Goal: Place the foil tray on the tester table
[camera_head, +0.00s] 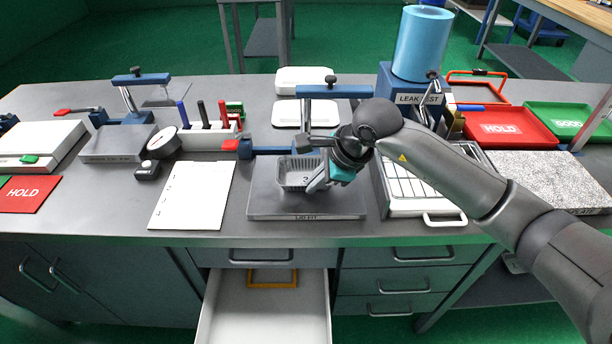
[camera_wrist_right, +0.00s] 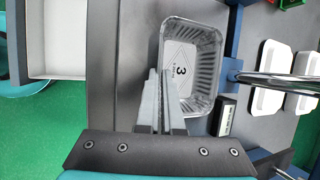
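The foil tray (camera_head: 296,178) is a small silver open tray with a "3" on its floor. In the head view it appears over the grey plate of the tester table (camera_head: 270,208), left of its middle; I cannot tell if it rests on it or hangs just above. My right gripper (camera_head: 318,184) is at the tray's right side. In the right wrist view its two fingers (camera_wrist_right: 160,78) are close together with the rim of the tray (camera_wrist_right: 205,28) between them. The fingers hide part of that wall. My left gripper is not in view.
A blue clamp frame (camera_head: 335,92) stands behind the plate. The leak tester (camera_head: 415,98) with a wire rack is to the right. A white sheet (camera_head: 192,195) lies to the left. An open drawer (camera_head: 265,310) juts out below the front edge. Red and green trays are at the back right.

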